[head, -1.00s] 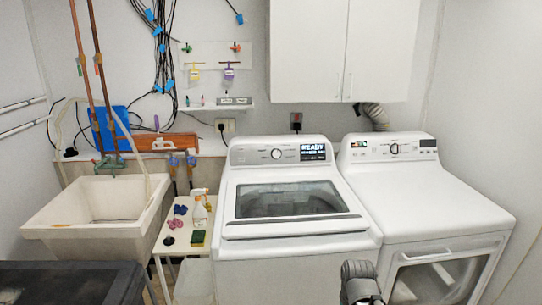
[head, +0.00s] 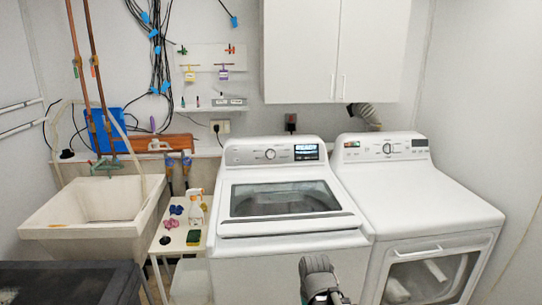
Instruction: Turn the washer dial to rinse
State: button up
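The white top-load washer (head: 285,250) stands in the middle, its glass lid (head: 284,199) shut. Its round dial (head: 270,154) sits on the rear control panel, left of a lit display (head: 306,152) that appears to read "READY". The dial's pointer is too small to read. The end of my arm (head: 320,280) shows at the bottom edge in front of the washer, well short of the panel. Its fingers cannot be made out, so I cannot tell whether it is open or shut.
A white front-load dryer (head: 420,195) with its own dial (head: 387,148) stands right of the washer. A small white table (head: 168,243) with a spray bottle (head: 196,207) and a sponge (head: 193,238) is at left, beside a utility sink (head: 95,210). White cabinets (head: 335,50) hang above.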

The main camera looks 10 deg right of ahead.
aim_at(270, 154)
jog(key=u, duration=0.05)
jog(key=i, duration=1)
jog(key=z, duration=0.05)
